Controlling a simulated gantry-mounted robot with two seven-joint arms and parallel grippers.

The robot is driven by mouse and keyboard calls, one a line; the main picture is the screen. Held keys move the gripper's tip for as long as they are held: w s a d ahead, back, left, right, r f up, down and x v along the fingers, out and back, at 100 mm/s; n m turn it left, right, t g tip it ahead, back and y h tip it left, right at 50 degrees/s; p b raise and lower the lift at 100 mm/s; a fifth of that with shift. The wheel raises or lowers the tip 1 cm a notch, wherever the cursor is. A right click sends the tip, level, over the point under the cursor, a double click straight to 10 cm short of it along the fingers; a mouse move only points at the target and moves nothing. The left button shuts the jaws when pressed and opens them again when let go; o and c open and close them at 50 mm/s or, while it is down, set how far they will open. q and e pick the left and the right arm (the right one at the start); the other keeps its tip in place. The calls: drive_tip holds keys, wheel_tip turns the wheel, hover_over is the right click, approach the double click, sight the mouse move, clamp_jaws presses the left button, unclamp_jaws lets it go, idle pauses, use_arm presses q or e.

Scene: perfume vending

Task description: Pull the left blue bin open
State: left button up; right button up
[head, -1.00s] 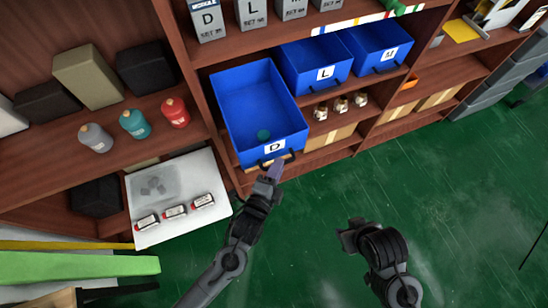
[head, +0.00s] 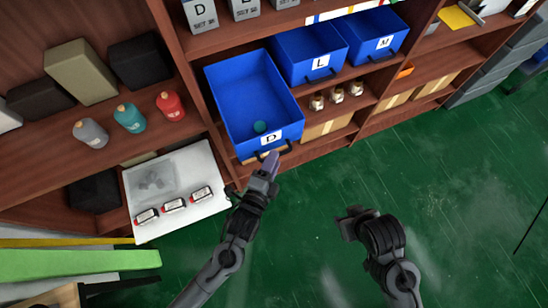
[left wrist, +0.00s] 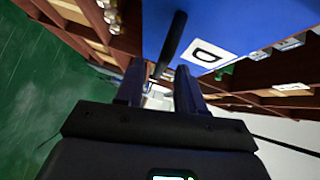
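The left blue bin (head: 240,88), labelled D, is pulled far out from the shelf. The bin's dark handle (head: 285,149) is below the label; in the left wrist view the handle (left wrist: 171,42) is a black bar reaching toward the space between the fingertips. My left gripper (head: 270,160) is at the handle. Its fingers (left wrist: 158,72) are apart; whether they touch the handle is unclear. My right gripper (head: 347,222) is over the green floor, away from the bins; its fingers are unclear.
Blue bins labelled L (head: 308,50) and M (head: 372,36) sit in the shelf to the right. Small bottles (head: 336,97) stand below them. A white board (head: 205,170) with several small packages is at left. The green floor (head: 460,190) is open in front.

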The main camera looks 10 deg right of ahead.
use_arm(q)
drive_tip(key=p+v, duration=0.1)
drive_tip(key=v, duration=0.8)
drive_tip(key=shift+s, duration=0.25)
drive_tip(key=shift+a, duration=0.15)
drive_tip(key=a+n+g+y, duration=0.3)
drive_tip(key=a+n+y, duration=0.3)
drive_tip(key=a+n, duration=0.6)
drive_tip(key=s+a+f+n+g+y, duration=0.2)
drive_tip(key=s+a+n+g, duration=0.6)
drive_tip(key=s+a, duration=0.15)
wheel_tip(320, 180, up, 31)
drive_tip(key=p, duration=3.1)
drive_tip(key=shift+s+d+t+p, duration=0.2)
drive_tip(key=shift+d+t+p, duration=0.1)
drive_tip(key=shift+d, duration=0.1)
